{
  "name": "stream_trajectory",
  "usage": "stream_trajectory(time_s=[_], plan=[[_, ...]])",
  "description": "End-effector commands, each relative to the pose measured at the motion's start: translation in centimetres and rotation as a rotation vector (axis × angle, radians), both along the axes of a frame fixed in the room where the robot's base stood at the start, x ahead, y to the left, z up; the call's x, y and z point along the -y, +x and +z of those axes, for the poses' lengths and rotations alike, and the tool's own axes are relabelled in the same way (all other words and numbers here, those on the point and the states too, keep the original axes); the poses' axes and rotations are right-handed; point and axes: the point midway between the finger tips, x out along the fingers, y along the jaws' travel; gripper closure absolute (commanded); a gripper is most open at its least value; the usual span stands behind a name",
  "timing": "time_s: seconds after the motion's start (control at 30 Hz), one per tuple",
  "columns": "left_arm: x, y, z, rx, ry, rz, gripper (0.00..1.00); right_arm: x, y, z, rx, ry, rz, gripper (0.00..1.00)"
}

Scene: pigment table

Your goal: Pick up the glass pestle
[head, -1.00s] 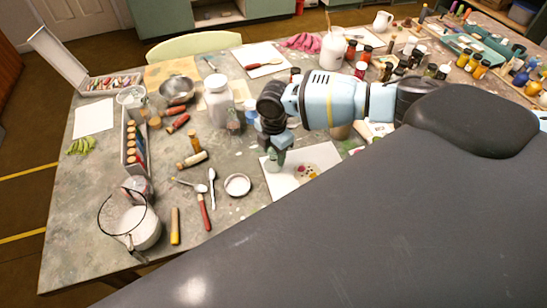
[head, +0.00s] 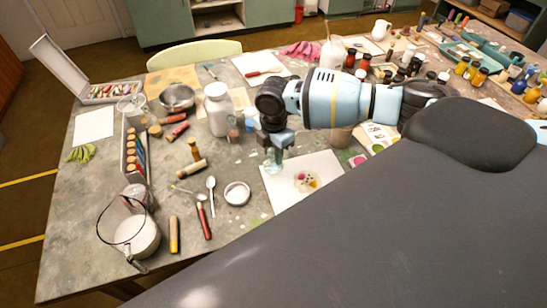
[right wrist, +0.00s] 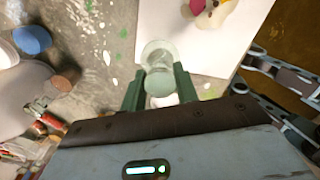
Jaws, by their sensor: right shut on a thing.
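The glass pestle is a clear, pale green glass piece (head: 272,164) below my right gripper in the head view. In the right wrist view the pestle (right wrist: 159,65) stands between the two dark green fingers. My right gripper (head: 274,148) is shut on it, and it also shows in the right wrist view (right wrist: 159,88). The pestle is near the left edge of a white sheet (head: 285,195). I cannot tell how far its lower end is from the table. My left gripper is not in view.
A white jar (head: 218,112) and small blue and brown pots stand left of my gripper. A paint-spotted piece (head: 305,181) lies on the sheet.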

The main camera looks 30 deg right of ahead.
Motion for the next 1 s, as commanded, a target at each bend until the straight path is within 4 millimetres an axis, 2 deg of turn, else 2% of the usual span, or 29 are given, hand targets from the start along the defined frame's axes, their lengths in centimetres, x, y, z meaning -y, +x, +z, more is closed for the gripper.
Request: stream_trajectory(time_s=[0.4, 0.6, 0.8, 1.0], plan=[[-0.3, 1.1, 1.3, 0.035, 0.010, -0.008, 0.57, -5.5, -8.5, 1.1, 0.003, 0.001, 0.006, 0.99], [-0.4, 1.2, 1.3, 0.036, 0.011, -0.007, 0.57, -7.5, -11.6, 1.4, 0.003, 0.001, 0.004, 0.99], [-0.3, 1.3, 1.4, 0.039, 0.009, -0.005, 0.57, -8.4, -13.2, 1.5, 0.002, 0.000, 0.002, 0.99], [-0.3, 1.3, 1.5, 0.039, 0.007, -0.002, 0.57, -8.6, -13.5, 1.5, 0.002, 0.000, 0.000, 0.99]])
